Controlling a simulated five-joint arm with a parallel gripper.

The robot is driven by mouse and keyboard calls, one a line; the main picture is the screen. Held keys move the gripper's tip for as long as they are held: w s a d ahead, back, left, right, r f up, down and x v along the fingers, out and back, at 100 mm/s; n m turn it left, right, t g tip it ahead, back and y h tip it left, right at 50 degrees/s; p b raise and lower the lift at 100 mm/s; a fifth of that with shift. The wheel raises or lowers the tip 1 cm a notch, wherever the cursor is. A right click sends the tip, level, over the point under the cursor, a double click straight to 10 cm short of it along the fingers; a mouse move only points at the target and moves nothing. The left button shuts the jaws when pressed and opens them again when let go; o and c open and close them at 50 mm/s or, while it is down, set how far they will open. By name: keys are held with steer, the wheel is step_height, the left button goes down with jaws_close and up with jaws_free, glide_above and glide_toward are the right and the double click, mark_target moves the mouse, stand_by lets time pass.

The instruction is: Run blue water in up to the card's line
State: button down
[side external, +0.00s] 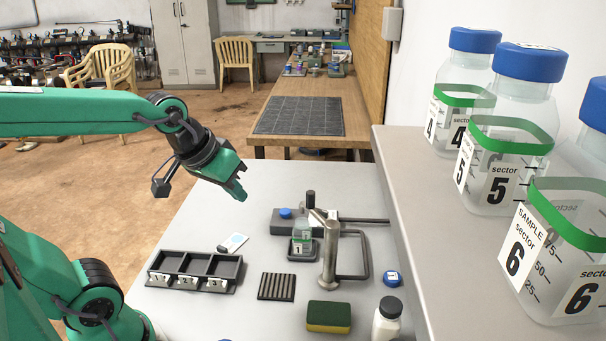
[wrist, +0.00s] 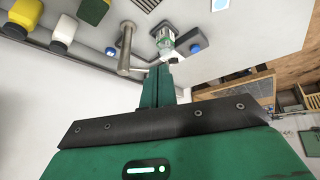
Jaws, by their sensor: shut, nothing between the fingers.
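A small clear jar (side external: 302,240) with a green band and a label "1" stands by the metal post (side external: 330,255). It also shows in the wrist view (wrist: 165,38). I see no blue water in it, but it is small and partly hidden by the post. My gripper (side external: 241,195) is shut and empty, above the table, left of and higher than the block.
A black tray (side external: 196,266) has three compartments numbered 1 to 3. A ribbed black mat (side external: 276,287), a sponge (side external: 328,318), a white bottle (side external: 386,322) and a blue cap (side external: 391,278) lie forward. Labelled bottles (side external: 500,165) stand on a raised shelf at right. The table's back left is clear.

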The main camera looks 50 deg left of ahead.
steer(key=w+a+f+n, duration=0.3)
steer(key=w+a+n, duration=0.2)
steer(key=w, duration=0.6)
steer(key=n+t+y, duration=0.1)
steer(key=n+y, duration=0.1)
steer(key=n, duration=0.4)
glide_above(287, 209)
steer(key=s, duration=0.2)
step_height(287, 209, down, 7)
steer(key=shift+w+d+r, duration=0.2)
steer(key=shift+w+d, duration=0.05)
steer(key=shift+d, duration=0.05)
steer(key=shift+f, duration=0.2)
steer(key=shift+f, duration=4.2)
steer(key=shift+f, duration=0.15)
steer(key=shift+s+a+f, duration=0.1)
steer(key=shift+f, duration=0.15)
steer(key=shift+f, duration=0.6)
